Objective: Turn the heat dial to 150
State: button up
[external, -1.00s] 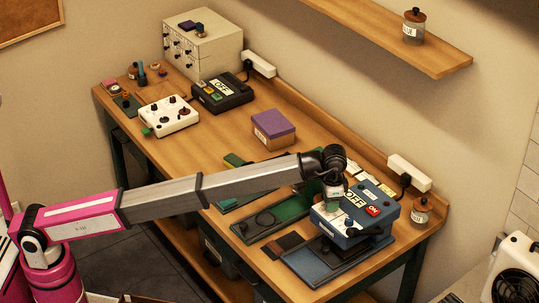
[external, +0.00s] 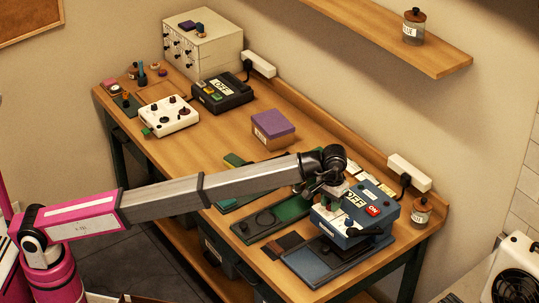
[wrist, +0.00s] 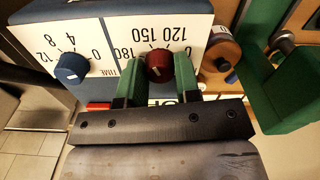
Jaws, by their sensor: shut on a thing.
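The blue heat press (external: 338,224) stands at the right end of the table, under my gripper (external: 334,198). In the wrist view its white panel (wrist: 105,25) appears upside down. The dark red dial (wrist: 159,66) sits by the numbers 120, 150 and 180, between my two green fingertips (wrist: 158,76), which are shut on it. A pale mark shows on the dial, but I cannot tell exactly which number it points to. A blue dial (wrist: 71,68) marked TIME, with 4, 8 and 12 around it, is to the left, clear of my fingers.
A red ON switch (external: 373,211) is on the press top. A jar (external: 421,211) and a power strip (external: 409,173) stand close behind it. Green trays (external: 275,221) lie to its left. A purple-lidded box (external: 273,128) is farther back, with bare tabletop around it.

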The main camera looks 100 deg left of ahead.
dwell(0.4)
jog(key=o, duration=0.9)
jog(key=shift+r, duration=0.1)
notch_tip(320, 180, up, 11)
jog(key=shift+f, duration=0.15)
